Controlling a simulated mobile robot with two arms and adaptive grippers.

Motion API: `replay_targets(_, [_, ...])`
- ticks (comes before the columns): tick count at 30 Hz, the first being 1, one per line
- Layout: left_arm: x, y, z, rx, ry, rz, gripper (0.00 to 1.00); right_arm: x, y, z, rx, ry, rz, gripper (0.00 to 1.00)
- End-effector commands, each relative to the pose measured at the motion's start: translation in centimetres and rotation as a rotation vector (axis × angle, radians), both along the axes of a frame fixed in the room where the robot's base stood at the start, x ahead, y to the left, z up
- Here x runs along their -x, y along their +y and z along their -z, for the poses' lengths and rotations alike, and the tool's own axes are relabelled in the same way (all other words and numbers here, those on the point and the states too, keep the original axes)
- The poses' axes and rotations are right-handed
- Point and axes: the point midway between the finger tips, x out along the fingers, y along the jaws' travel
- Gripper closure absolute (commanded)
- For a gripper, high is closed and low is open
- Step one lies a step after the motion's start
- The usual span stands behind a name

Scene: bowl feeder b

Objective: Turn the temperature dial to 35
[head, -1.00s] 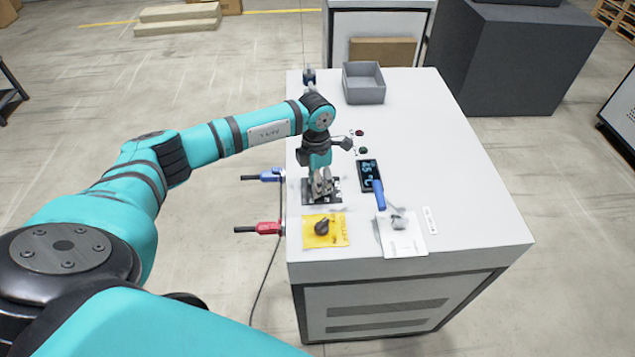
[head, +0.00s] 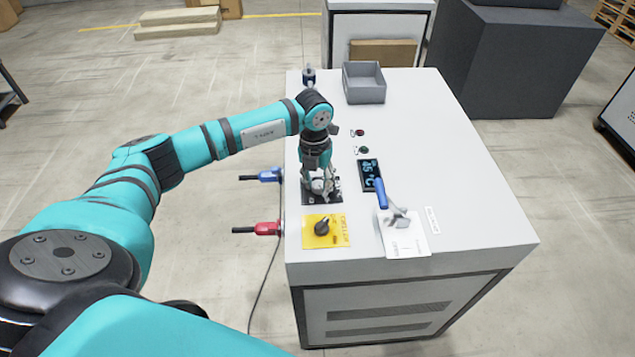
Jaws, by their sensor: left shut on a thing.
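My left gripper (head: 321,192) points down over the black dial plate (head: 337,184) near the left edge of the white cabinet top. Its fingers are shut on the temperature dial, which they mostly hide. The dark display (head: 370,175) to the right shows bluish characters with °C; the number looks like 45, but it is small and turned sideways. My right gripper is not in view.
A yellow plate with a black knob (head: 322,227) lies just in front of the dial. Red (head: 268,228) and blue (head: 269,175) connectors stick out left. A grey bin (head: 364,83) stands at the back.

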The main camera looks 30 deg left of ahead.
Motion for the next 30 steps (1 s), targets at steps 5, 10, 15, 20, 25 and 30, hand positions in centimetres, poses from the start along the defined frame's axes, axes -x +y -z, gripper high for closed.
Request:
replay_targets(5, [-0.15, 0.08, -0.2, 0.0, -0.005, -0.067, 1.0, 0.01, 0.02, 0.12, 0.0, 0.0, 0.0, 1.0])
replay_targets(10, [-0.16, 0.09, -0.23, -0.001, -0.006, -0.096, 1.0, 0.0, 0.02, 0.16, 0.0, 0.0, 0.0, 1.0])
replay_targets(15, [-0.17, 0.1, -0.26, -0.001, -0.006, -0.103, 1.0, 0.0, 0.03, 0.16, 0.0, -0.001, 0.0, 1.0])
replay_targets(20, [-0.19, 0.1, -0.27, -0.001, -0.006, -0.103, 1.0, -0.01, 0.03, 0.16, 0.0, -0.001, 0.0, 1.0])
replay_targets(25, [-0.2, 0.1, -0.28, -0.001, -0.007, -0.103, 0.61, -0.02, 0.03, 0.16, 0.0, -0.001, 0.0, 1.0])
replay_targets(30, [-0.12, 0.05, -0.17, -0.001, -0.004, -0.102, 0.46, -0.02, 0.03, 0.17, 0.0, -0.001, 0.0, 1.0])
